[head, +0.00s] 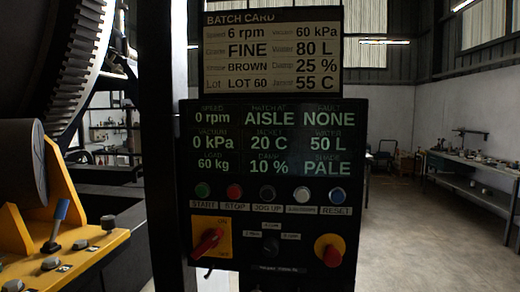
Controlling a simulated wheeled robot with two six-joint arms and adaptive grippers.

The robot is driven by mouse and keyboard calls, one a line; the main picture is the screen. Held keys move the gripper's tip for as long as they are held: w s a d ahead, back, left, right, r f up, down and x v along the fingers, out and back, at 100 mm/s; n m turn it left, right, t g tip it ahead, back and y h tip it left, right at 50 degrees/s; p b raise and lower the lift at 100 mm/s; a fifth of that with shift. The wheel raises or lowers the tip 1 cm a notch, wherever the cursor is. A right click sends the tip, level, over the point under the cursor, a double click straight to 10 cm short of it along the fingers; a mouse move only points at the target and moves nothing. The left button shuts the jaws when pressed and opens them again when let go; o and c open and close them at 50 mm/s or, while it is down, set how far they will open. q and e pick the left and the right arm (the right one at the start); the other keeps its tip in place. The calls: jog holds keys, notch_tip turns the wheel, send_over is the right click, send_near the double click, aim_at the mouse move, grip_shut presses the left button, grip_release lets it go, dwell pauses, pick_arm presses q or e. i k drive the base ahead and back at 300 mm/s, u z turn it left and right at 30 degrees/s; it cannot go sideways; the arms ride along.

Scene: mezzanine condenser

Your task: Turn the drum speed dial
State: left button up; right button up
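A dark control panel (190,240) stands upright in the middle of the head view. Its display (268,140) reads speed 0 rpm, hatch at AISLE and fault NONE. A small black knob (270,244) sits low in the panel's middle, with small labels beside it too blurred to read; I cannot tell whether it is the drum speed dial. A batch card (272,50) above the panel reads speed 6 rpm. Part of the large drum with its toothed ring (88,50) shows at the upper left. Neither of my grippers is in view.
A row of buttons, including START (202,190) and STOP (234,192), runs under the display. A red handle on a yellow plate (223,226) and a red knob (330,250) flank the black knob. A yellow console (90,250) with a blue-tipped lever stands left. Open floor (420,230) lies right.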

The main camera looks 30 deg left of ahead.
aim_at(271, 249)
jog(key=u, duration=0.2)
jog(key=k, duration=0.4)
jog(key=z, duration=0.9)
jog(key=i, duration=0.85)
jog(key=u, duration=0.7)
